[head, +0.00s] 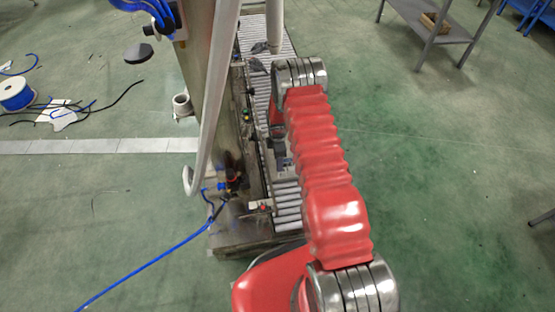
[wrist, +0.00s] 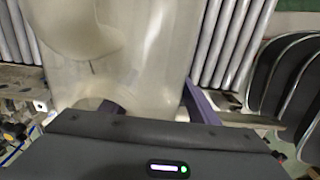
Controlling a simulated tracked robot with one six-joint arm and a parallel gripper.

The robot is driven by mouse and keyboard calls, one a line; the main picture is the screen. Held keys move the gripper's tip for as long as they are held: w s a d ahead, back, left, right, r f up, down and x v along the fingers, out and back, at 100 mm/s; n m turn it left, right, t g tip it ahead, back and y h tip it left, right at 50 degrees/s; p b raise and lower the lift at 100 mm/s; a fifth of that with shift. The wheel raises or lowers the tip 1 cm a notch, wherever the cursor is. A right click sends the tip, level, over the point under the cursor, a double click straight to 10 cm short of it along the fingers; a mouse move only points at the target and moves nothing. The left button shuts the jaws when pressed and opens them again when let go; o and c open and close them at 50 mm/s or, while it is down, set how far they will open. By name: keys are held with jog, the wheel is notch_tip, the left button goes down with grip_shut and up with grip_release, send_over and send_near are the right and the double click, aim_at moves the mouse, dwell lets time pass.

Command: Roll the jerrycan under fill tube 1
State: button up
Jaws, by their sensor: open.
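The jerrycan (wrist: 125,50) is a pale, translucent container that fills the upper middle of the wrist view, over the conveyor rollers. My gripper (wrist: 155,107) is open right at its near side. One purple finger shows at the can's right edge and part of the other shows lower left; contact cannot be told. In the head view my arm hides most of the gripper and I cannot make out the can. Which is fill tube 1 cannot be told.
The roller conveyor (head: 287,207) runs away from me beside a metal machine column (head: 200,60). A blue hose (head: 150,265) lies on the floor at left, with a cable spool (head: 15,93) farther off. A grey table (head: 430,25) stands back right.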

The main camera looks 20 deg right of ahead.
jog(key=shift+r, duration=0.1)
notch_tip(320, 180, up, 14)
jog(key=shift+f, duration=0.25)
dwell(0.5)
dwell(0.5)
